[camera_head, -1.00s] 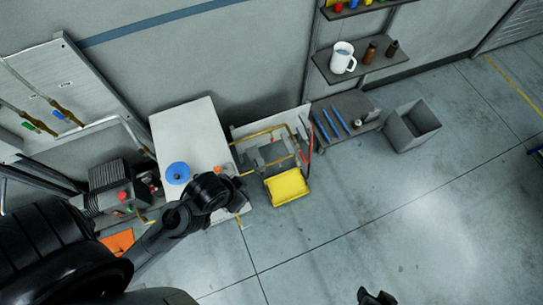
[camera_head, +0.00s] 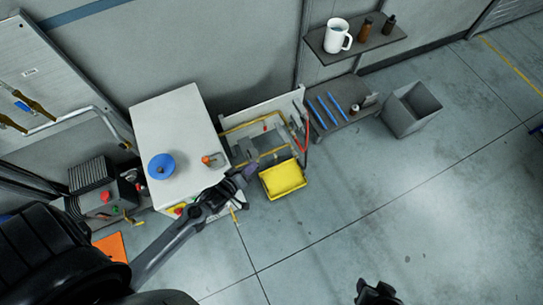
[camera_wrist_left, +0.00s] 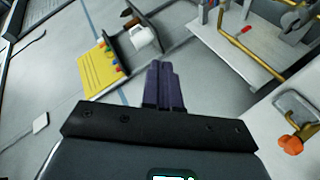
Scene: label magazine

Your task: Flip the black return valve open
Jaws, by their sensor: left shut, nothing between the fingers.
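I cannot pick out a black return valve for certain in either view. A panel with yellow pipes (camera_head: 262,130) stands just right of the white cabinet in the head view, and its pipes (camera_wrist_left: 245,47) show at the upper right in the left wrist view. My left gripper (camera_head: 243,174) is shut and empty, in front of the cabinet's right edge and close to the yellow tray in the picture. Its dark fingers (camera_wrist_left: 163,85) lie together in the wrist view. A dark part at the bottom edge looks like my right gripper (camera_head: 375,293); its jaws are unclear.
The white cabinet (camera_head: 172,112) carries a blue disc (camera_head: 162,166) and an orange-handled fitting (camera_head: 210,160). A yellow tray (camera_head: 283,178) stands before the pipes. A shelf with a white mug (camera_head: 337,36) and a grey bin (camera_head: 411,108) are farther right. The floor in front is clear.

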